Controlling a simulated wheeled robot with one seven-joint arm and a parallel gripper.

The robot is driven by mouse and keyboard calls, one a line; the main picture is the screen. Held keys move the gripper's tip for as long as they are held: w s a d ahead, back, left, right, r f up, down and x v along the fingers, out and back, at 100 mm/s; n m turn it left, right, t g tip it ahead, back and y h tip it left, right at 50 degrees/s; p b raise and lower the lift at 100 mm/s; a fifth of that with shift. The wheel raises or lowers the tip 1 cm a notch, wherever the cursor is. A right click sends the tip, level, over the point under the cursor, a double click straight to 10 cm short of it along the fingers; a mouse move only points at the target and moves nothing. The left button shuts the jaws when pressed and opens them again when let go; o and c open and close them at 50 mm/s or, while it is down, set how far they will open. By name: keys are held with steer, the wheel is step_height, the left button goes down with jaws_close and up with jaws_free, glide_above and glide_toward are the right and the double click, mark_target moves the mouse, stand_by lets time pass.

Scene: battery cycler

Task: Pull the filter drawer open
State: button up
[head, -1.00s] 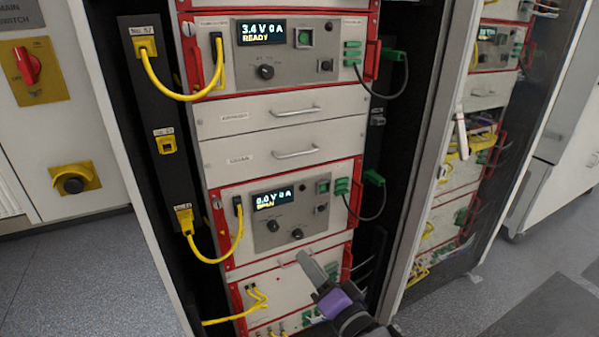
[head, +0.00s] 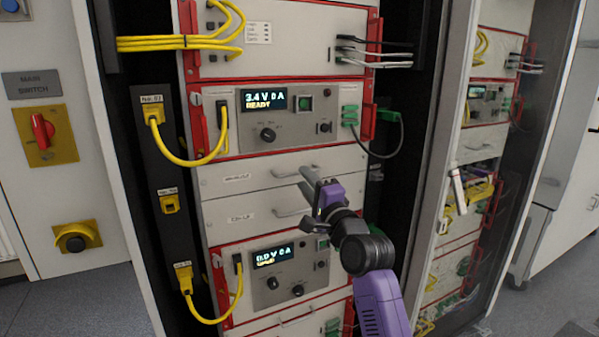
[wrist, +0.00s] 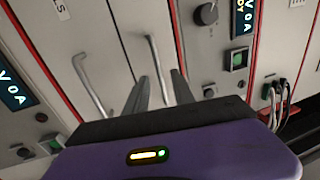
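Two plain grey drawers sit between two instrument panels in the rack. The upper drawer (head: 225,186) and the lower drawer (head: 227,226) each have a small label too blurred to read, so I cannot tell which is the filter drawer. My gripper (head: 306,180) is in front of the upper drawer and hides part of its handle (head: 285,173). In the wrist view my gripper (wrist: 161,78) is open, and the upper handle (wrist: 154,58) shows between its two fingers. I see no grip on it. The lower handle (wrist: 88,88) is left of the fingers there. Both drawers look shut.
The upper instrument (head: 290,120) reads READY, and the lower instrument (head: 275,275) has a lit display. Yellow cables (head: 185,160) loop at the left and a dark cable (head: 385,152) at the right. The rack's right frame (head: 440,130) stands beside my arm.

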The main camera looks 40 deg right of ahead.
steer(key=shift+x, duration=2.05)
steer(key=shift+s, duration=0.1)
jaws_close()
